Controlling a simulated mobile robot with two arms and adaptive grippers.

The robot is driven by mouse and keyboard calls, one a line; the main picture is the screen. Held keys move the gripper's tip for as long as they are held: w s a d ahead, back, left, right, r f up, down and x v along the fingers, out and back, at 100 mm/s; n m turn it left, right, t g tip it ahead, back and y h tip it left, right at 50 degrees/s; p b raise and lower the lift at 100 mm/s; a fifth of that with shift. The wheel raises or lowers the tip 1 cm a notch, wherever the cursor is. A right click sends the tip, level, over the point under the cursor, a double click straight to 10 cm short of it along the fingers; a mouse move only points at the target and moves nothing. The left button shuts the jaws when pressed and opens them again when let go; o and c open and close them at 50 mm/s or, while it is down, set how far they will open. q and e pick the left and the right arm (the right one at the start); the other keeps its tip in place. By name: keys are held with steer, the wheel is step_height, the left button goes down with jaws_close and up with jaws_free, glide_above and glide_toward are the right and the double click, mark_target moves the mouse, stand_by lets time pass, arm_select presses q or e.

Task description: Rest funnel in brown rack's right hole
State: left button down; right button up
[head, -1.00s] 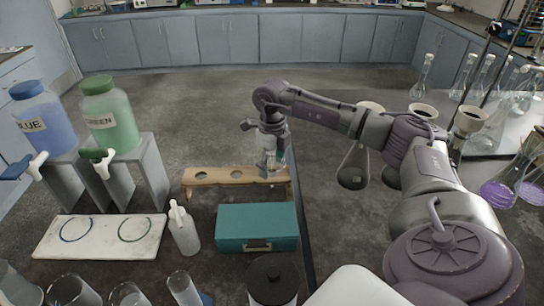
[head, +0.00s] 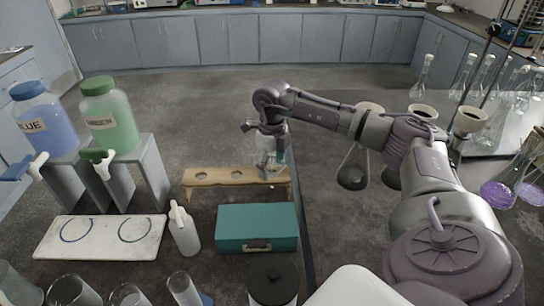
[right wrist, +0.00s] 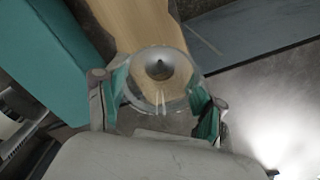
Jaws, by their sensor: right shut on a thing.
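The brown rack (head: 215,178) is a low wooden stand beyond the teal box in the head view. Its left and middle holes show empty; its right end is behind my right gripper (head: 268,168). In the right wrist view the rack's wooden top (right wrist: 135,22) lies under the funnel. The clear glass funnel (right wrist: 160,72) is between the teal-padded fingers of my right gripper (right wrist: 160,105), which is shut on it. The funnel is over the rack's right end. I cannot tell whether its stem is in the hole. My left gripper is out of view.
A teal box (head: 257,228) stands close in front of the rack, with a white bottle (head: 184,232) to its left. Blue (head: 45,125) and green (head: 110,120) jugs stand on grey stands at left. Flasks stand at right. Floor beyond the rack is clear.

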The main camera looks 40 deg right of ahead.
stand_by(0.4)
steer(key=o, duration=1.2)
steer(key=shift+o, duration=0.2)
steer(key=shift+r, duration=0.1)
steer(key=shift+r+p, duration=2.4)
steer(key=shift+r, duration=0.55)
